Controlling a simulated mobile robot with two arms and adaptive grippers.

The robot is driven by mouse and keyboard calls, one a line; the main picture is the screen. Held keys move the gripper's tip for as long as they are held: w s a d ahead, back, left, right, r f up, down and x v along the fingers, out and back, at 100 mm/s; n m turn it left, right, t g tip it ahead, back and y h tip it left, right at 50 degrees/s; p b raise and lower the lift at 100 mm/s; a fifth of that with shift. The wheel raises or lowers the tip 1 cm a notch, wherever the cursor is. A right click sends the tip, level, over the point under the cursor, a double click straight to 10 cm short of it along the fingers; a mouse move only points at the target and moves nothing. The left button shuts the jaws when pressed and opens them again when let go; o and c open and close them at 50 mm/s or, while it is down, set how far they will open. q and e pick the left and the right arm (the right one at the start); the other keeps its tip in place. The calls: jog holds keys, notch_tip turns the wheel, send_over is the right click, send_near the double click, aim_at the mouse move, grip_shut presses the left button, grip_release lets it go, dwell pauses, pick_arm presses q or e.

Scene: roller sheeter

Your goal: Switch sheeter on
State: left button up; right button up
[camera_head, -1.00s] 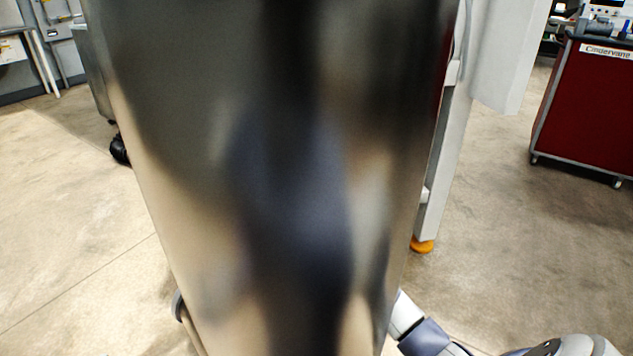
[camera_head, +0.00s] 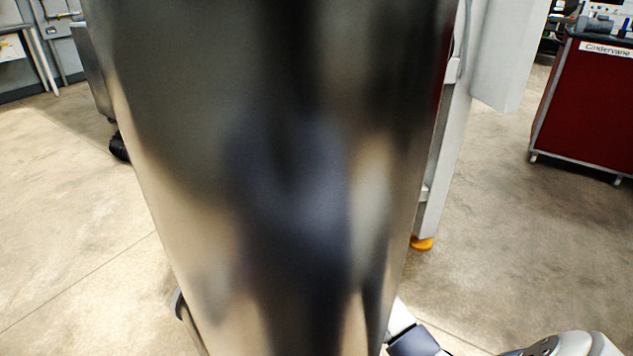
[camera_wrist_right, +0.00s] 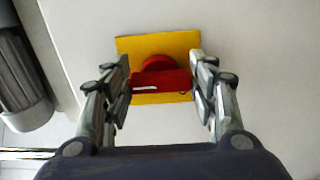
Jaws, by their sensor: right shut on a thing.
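In the right wrist view, a red rotary switch knob (camera_wrist_right: 160,78) sits on a yellow plate (camera_wrist_right: 182,44) fixed to a pale flat panel (camera_wrist_right: 250,60). The knob's red bar lies roughly level across the picture. My right gripper (camera_wrist_right: 162,72) is shut on the knob, one finger at each side of it. In the head view, a large shiny metal surface (camera_head: 290,180), which looks like part of the sheeter, fills the middle. The switch and my right gripper are hidden there; only parts of my right arm show at the lower right. My left gripper is out of view.
A dark red cabinet (camera_head: 585,110) stands at the far right, with open floor (camera_head: 500,210) before it. A white upright (camera_head: 448,150) with an orange foot (camera_head: 421,243) stands right of the metal surface. In the wrist view, a dark grey cylinder (camera_wrist_right: 20,75) is at the left.

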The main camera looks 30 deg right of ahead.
jog(key=o, duration=1.1)
jog(key=shift+c, duration=0.2)
jog(key=v, duration=1.2)
jog(key=shift+d, duration=0.1)
